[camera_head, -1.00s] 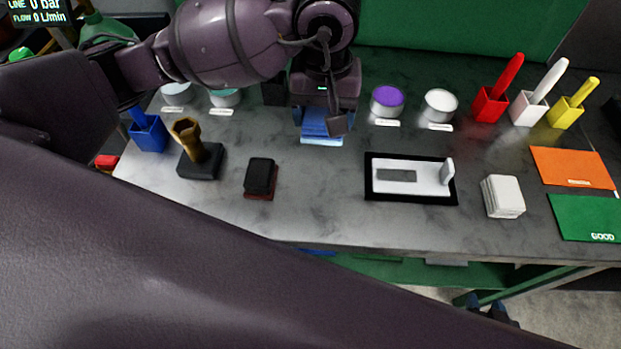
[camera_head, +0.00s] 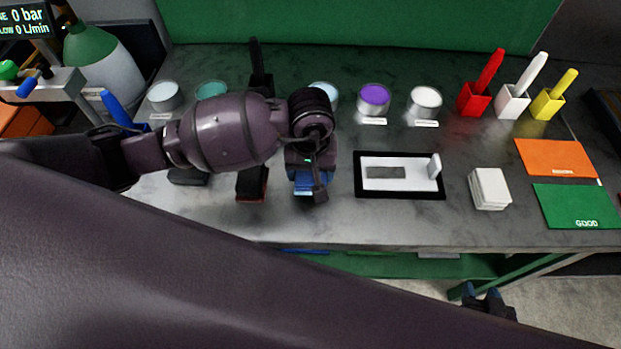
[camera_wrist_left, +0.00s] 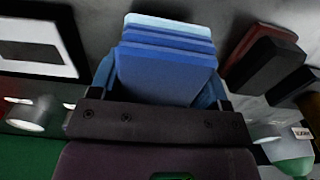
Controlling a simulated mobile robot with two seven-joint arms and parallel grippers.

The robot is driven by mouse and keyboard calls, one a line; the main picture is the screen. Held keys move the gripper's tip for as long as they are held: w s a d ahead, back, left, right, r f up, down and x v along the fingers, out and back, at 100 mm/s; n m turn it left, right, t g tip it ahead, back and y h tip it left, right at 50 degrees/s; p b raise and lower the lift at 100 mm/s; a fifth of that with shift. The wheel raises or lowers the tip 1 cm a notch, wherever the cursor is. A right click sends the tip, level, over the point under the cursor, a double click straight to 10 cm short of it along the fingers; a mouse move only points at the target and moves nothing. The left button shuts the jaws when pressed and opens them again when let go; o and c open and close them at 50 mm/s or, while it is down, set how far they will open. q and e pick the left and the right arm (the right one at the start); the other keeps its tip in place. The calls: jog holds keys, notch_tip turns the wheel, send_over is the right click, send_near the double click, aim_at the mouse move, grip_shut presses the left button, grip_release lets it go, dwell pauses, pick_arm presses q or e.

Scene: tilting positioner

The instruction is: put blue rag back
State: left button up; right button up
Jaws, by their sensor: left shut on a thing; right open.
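The blue rag (camera_wrist_left: 168,70) is a folded, layered block, with a paler blue layer at its far edge in the left wrist view. My left gripper (camera_head: 311,184) is shut on it, with one blue finger on each side. In the head view the rag (camera_head: 306,188) shows only partly under the gripper, over the front middle of the grey worktop. I cannot tell whether it touches the worktop. My right gripper (camera_head: 482,296) is open and empty, low beyond the front edge of the worktop.
A black-red block (camera_head: 250,186) stands just left of the left gripper. A black-framed white plate (camera_head: 400,175) lies to its right, then a white stack (camera_head: 489,188). Jars, including a purple one (camera_head: 374,98), stand behind. Green (camera_head: 578,206) and orange (camera_head: 555,158) mats lie far right.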

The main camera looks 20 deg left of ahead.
pick_arm(q)
notch_tip(320, 180, down, 4)
jog(key=shift+r, duration=0.1)
jog(key=shift+f, duration=0.3)
jog(key=o, duration=0.9)
jog(key=shift+r, duration=0.1)
jog(key=shift+r, duration=0.15)
notch_tip(320, 180, up, 12)
jog(key=shift+f+b, duration=0.1)
jog(key=shift+b, duration=0.4)
